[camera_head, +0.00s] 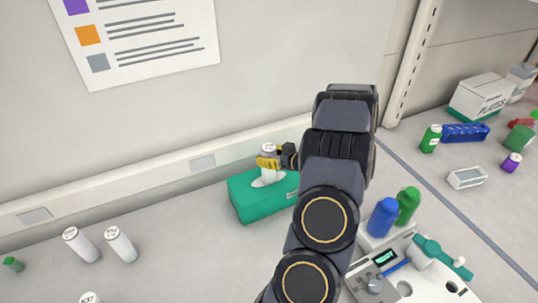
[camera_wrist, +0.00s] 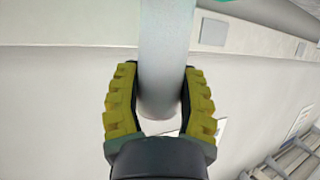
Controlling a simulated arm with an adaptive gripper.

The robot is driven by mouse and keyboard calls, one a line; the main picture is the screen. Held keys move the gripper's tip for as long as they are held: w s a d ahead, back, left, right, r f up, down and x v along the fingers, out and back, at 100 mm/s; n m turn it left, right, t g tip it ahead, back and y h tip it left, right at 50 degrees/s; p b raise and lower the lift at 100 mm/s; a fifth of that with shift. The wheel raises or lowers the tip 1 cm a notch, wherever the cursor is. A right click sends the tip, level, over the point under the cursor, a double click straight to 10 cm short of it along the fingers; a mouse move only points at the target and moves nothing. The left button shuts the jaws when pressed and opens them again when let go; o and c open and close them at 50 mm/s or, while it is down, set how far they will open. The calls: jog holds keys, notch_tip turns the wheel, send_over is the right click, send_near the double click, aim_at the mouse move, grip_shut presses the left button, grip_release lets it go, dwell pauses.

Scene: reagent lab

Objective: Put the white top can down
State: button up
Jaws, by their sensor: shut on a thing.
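The white top can (camera_head: 268,147) is in my gripper (camera_head: 270,161) in the head view, its pale top showing above the yellow fingers. In the wrist view the white can (camera_wrist: 166,60) runs between the two yellow-padded fingers (camera_wrist: 160,100), which are shut on it. The can is in front of or above the teal tissue box (camera_head: 245,205). I cannot tell whether its lower end touches the box or the tissue. My arm hides part of the box's right side.
Two white cans (camera_head: 81,244) (camera_head: 121,244) stand on the counter at left, with another (camera_head: 90,298) at the bottom edge. A blue bottle (camera_head: 383,217) and a green bottle (camera_head: 407,205) stand by a white device (camera_head: 410,285) at right. Counter between the cans and box is clear.

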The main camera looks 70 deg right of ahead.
jog(key=shift+f, duration=0.1)
jog(key=o, duration=1)
jog(key=shift+o, duration=0.2)
jog(key=shift+s+r, duration=0.25)
jog(key=v, duration=1.1)
jog(key=shift+s+a, duration=0.15)
jog(key=shift+a, duration=0.05)
jog(key=o, duration=0.6)
jog(key=shift+r, duration=0.1)
